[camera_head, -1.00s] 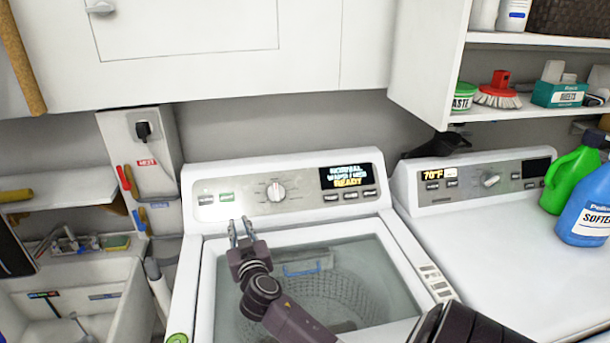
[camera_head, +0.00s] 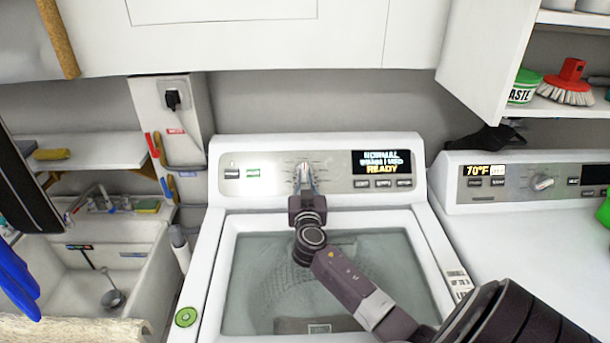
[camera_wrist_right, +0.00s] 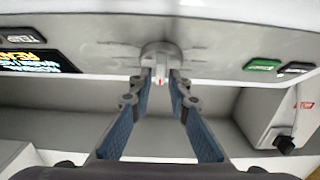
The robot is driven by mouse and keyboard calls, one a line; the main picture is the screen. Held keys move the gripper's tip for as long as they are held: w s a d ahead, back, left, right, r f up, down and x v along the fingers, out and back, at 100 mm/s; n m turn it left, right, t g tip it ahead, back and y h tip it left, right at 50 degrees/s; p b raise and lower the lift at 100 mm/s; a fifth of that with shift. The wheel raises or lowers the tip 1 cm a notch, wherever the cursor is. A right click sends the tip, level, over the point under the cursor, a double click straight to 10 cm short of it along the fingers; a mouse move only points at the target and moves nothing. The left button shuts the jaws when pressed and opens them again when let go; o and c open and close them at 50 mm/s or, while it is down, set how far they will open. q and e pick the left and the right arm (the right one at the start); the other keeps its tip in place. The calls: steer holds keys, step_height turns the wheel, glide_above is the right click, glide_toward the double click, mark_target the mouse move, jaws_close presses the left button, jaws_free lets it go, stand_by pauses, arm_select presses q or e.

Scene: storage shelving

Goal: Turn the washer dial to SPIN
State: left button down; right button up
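The washer dial (camera_head: 305,168) is a round silver knob on the washer's control panel (camera_head: 340,193), left of a lit display (camera_head: 381,162) reading NORMAL and READY. In the right wrist view the dial (camera_wrist_right: 160,51) has a raised grip ridge with a red mark. My right gripper (camera_head: 304,186) is at the dial's front. Its two blue-padded fingers (camera_wrist_right: 161,84) stand apart, one on each side of the ridge, with the tips close to it. Firm contact cannot be made out. The dial's lower part is hidden by the fingers in the head view. My left gripper is not in view.
The washer tub (camera_head: 255,280) below is under a clear lid. A dryer (camera_head: 530,240) stands to the right, a sink (camera_head: 135,290) to the left. White cabinets (camera_head: 240,45) hang above the panel.

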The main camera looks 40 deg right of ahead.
steer(key=shift+w+d, duration=0.2)
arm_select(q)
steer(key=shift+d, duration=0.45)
arm_select(e)
steer(key=shift+c, duration=0.6)
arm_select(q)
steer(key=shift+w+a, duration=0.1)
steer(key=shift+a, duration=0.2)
arm_select(e)
jaws_close()
